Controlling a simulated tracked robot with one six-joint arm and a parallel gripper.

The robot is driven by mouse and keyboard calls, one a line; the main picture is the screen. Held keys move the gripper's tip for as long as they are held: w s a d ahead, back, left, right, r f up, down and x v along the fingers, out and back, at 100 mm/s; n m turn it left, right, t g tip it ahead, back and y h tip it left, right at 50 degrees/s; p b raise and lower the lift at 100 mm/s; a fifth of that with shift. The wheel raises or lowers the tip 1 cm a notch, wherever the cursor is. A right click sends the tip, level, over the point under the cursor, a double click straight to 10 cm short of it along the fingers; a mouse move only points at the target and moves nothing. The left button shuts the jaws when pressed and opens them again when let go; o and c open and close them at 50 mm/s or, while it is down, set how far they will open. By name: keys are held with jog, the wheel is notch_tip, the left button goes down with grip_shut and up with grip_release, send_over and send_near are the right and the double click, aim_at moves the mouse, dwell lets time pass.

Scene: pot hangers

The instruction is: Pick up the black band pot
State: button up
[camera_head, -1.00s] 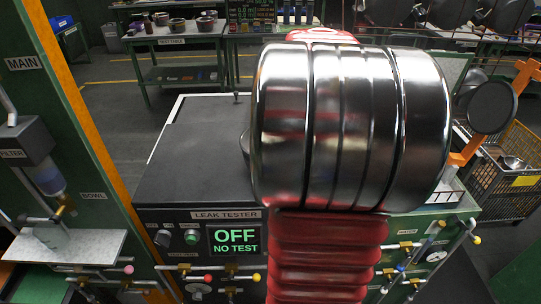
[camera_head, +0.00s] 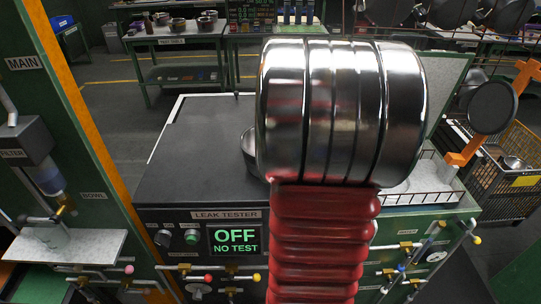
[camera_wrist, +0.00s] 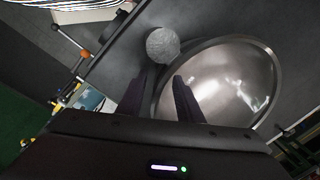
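In the wrist view a metal pot (camera_wrist: 235,75) with a shiny inside and a dark rim lies below my gripper (camera_wrist: 164,80). My gripper is open: the right finger overlaps the pot's inside and the left finger is outside its edge, with the near rim running between them. I cannot tell whether they touch it. In the head view a grey pot (camera_head: 249,152) shows partly on the dark tester top, mostly hidden behind my arm. My gripper is hidden there. No black band can be made out on either view of the pot.
A grey rough round piece (camera_wrist: 163,45) sits beside the pot's rim. The leak tester's screen (camera_head: 235,240) reads OFF, NO TEST. The tester top (camera_head: 190,150) is clear at left. A wire rack (camera_head: 425,190) stands right of my arm, near an orange arm with a dark disc (camera_head: 492,107).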

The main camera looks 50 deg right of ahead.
grip_shut()
dwell(0.3)
jog(key=shift+r, duration=0.1)
dwell(1.0)
